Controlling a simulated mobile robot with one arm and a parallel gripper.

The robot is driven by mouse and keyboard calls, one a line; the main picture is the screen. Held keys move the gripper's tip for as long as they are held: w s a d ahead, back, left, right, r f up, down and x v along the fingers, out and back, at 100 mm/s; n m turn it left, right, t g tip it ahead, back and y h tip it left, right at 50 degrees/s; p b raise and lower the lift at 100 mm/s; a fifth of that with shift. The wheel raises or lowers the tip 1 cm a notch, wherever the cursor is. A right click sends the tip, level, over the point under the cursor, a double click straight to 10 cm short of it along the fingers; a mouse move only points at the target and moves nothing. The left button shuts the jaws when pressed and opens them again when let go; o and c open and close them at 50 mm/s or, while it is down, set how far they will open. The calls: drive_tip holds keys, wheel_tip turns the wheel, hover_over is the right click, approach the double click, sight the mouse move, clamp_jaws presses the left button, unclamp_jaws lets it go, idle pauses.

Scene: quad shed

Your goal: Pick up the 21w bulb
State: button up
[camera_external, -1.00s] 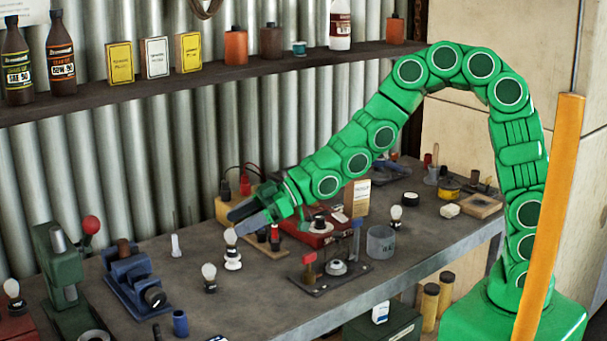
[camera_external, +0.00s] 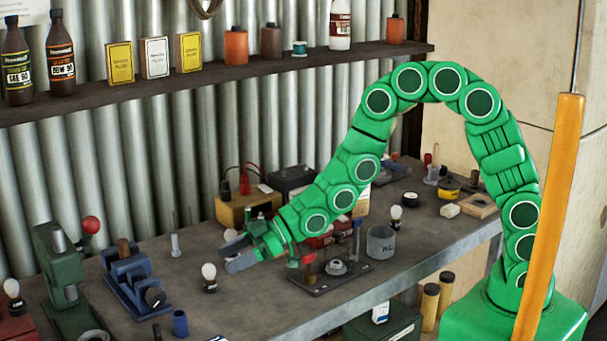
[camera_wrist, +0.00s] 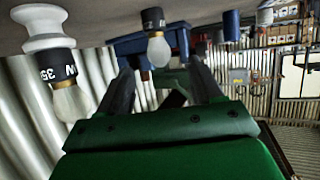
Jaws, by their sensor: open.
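My gripper (camera_external: 233,254) is open and empty, low over the bench. In the tilted wrist view its two dark fingers (camera_wrist: 160,72) show apart. A clear bulb in a black, lettered collar (camera_wrist: 157,50) appears beyond and between the fingertips. It seems to be the bulb (camera_external: 209,273) standing upright just left of my gripper. A second bulb (camera_wrist: 70,100), marked 35W on a white base, is close beside the left finger. In the external view my gripper mostly covers it; only its top (camera_external: 230,234) shows. I cannot read 21w on any bulb.
A blue vise (camera_external: 137,275) and a small blue cup (camera_external: 180,323) stand to the left. The bench front is mostly clear.

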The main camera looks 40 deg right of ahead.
sight(215, 267)
drive_tip(key=shift+x, duration=2.5)
drive_tip(key=shift+w+f, duration=0.1)
drive_tip(key=shift+c, duration=0.2)
drive_tip(key=c, duration=1.1)
